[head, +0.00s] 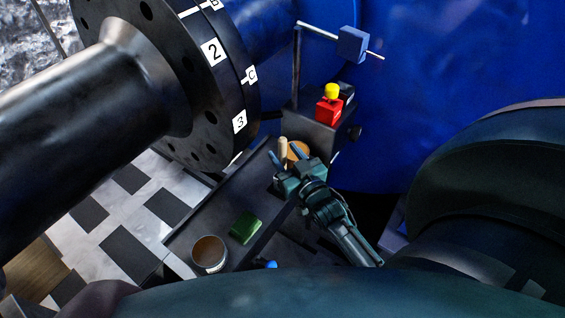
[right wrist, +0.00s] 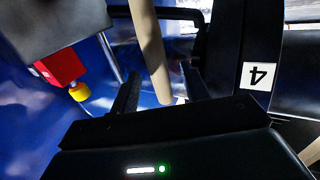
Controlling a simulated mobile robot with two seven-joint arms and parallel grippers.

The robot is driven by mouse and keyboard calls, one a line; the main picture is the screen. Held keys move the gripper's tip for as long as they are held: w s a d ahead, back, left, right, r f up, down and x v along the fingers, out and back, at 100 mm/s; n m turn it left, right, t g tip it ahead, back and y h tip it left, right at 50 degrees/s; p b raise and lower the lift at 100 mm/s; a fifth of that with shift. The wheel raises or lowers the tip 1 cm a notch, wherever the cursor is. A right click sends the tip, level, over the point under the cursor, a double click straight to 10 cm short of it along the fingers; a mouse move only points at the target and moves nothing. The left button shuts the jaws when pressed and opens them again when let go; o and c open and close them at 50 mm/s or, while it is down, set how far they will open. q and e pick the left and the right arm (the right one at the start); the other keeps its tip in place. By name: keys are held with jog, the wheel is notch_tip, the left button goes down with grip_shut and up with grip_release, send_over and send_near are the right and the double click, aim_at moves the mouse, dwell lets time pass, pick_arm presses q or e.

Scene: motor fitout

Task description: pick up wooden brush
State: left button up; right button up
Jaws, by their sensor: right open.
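The wooden brush shows as a pale wooden handle (head: 283,148) standing up at the far end of the dark tray, beside a round orange-brown thing. My right gripper (head: 286,157) is at the handle, with its fingers open. In the right wrist view, the handle (right wrist: 150,48) comes down between the two open fingers of the gripper (right wrist: 160,78), with gaps visible beside it. The brush's lower end and bristles are not visible. I cannot tell whether a finger touches the handle. My left gripper is not in view.
The dark tray (head: 208,218) also holds a green block (head: 245,227) and a round can (head: 209,253) with a brown top. A box with a red and yellow part (head: 329,105) stands behind the gripper. The big numbered flange (head: 205,100) is close on the left.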

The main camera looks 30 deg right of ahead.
jog(key=w, duration=0.3)
jog(key=shift+w+d+r, duration=0.15)
jog(key=shift+w+d, duration=0.05)
jog(key=shift+w, duration=0.15)
grip_shut()
